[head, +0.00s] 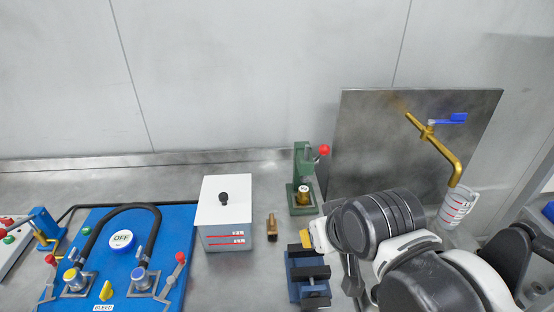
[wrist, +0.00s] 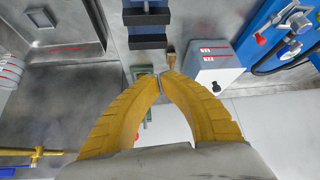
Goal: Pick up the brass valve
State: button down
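A small brass piece, which I take to be the brass valve (head: 271,226), lies on the metal bench just right of a white-topped box. It also shows in the wrist view (wrist: 171,59), just beyond my fingertips and partly cut off by them. My gripper (wrist: 161,75) has two yellow fingers whose tips come together, with nothing seen between them. In the head view my arm comes in from the lower right, and the gripper end is mostly hidden by the arm, to the right of the brass piece and apart from it.
The white-topped box (head: 223,202) stands close on the brass piece's left. A green press (head: 301,172) with a red knob stands behind right, and a blue vise (head: 307,277) in front right. A blue pump panel (head: 178,226) lies left. A brass tap (head: 440,147) hangs right.

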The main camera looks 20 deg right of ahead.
aim_at(302, 199)
jog(key=k+l+z, duration=0.15)
jog(key=l+z, duration=0.65)
jog(key=l, duration=0.2)
